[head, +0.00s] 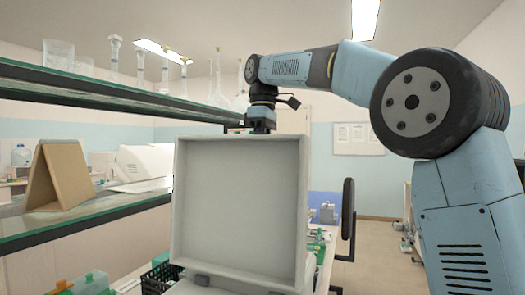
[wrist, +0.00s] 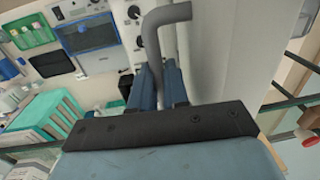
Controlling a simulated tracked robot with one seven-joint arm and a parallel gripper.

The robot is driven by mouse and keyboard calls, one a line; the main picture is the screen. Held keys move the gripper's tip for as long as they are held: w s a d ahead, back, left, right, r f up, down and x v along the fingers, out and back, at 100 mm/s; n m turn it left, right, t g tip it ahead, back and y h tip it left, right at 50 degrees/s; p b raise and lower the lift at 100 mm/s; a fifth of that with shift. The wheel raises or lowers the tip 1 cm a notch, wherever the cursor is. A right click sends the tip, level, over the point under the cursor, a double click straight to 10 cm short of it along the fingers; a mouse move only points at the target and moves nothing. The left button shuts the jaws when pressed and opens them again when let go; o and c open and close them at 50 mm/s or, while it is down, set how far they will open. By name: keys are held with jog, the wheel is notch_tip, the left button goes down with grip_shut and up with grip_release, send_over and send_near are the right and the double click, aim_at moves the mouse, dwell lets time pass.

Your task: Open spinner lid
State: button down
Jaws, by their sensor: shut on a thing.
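The spinner lid (head: 240,215) is a grey, shallow, square-framed panel. In the head view it stands about upright on its hinges, its hollow inner face towards me. The spinner body (head: 188,289) shows only as a strip at the bottom edge; the rest is out of view. My gripper (head: 262,128) is at the lid's top edge, partly hidden behind it. In the wrist view my blue gripper fingers (wrist: 160,85) are shut on the lid's grey bent handle (wrist: 153,45). The lid's pale outer face (wrist: 215,50) is right beside the handle.
A glass-topped shelf (head: 100,88) with several glass vessels is at left, close to my gripper. A brown board (head: 60,175) stands on the lower shelf. A black chair (head: 347,220) is behind the lid at right. Open floor (head: 375,250) lies further right.

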jog(key=shift+w+d, duration=0.2)
jog(key=shift+w, duration=0.3)
jog(key=c, duration=1.4)
grip_release()
jog(key=shift+w+f, duration=0.2)
jog(key=shift+w, duration=0.05)
jog(key=shift+c, duration=0.2)
jog(key=o, duration=0.3)
jog(key=shift+a, duration=0.1)
jog(key=shift+s+a, duration=0.1)
jog(key=shift+s, duration=0.15)
